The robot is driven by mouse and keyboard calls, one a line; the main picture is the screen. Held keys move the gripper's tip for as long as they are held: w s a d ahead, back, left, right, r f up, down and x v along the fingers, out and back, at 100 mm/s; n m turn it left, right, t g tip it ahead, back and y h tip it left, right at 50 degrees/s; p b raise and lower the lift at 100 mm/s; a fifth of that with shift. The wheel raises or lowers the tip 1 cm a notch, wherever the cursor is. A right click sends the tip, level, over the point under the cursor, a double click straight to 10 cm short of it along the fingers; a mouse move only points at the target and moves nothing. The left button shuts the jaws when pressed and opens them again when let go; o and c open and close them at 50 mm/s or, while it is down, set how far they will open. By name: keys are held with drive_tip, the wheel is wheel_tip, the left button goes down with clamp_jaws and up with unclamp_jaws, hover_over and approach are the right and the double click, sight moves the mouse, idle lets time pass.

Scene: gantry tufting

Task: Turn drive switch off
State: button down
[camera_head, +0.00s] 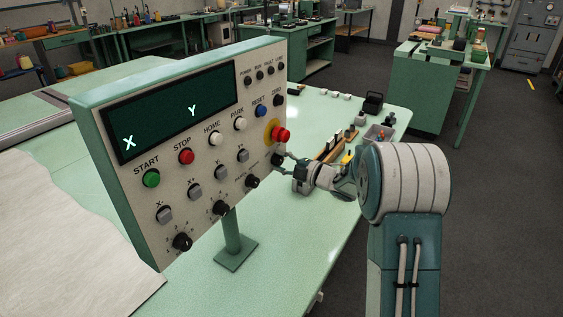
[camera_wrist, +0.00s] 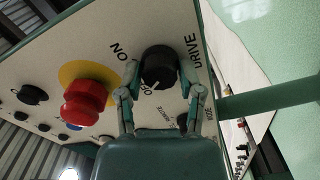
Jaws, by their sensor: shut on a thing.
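The drive switch is a black rotary knob (camera_wrist: 158,64) on the sloping cream face of the control panel (camera_head: 205,128). ON, OFF and DRIVE are printed around it in the wrist view. A white mark on the knob's lower edge lies beside the OFF lettering, which is partly covered. My gripper (camera_wrist: 159,74) is shut on the knob, with one finger on each side. In the head view my gripper (camera_head: 281,166) reaches the panel's right edge from the right and hides part of the knob.
The red emergency button on its yellow disc (camera_head: 280,134) sits just above the knob and shows close beside the left finger in the wrist view (camera_wrist: 86,102). Other knobs, such as the lower one (camera_head: 252,182), are near. Small tools (camera_head: 335,146) lie on the green table behind.

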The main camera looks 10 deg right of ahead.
drive_tip(key=shift+c, duration=1.2)
unclamp_jaws()
drive_tip(key=shift+a, duration=0.15)
drive_tip(key=v, duration=1.2)
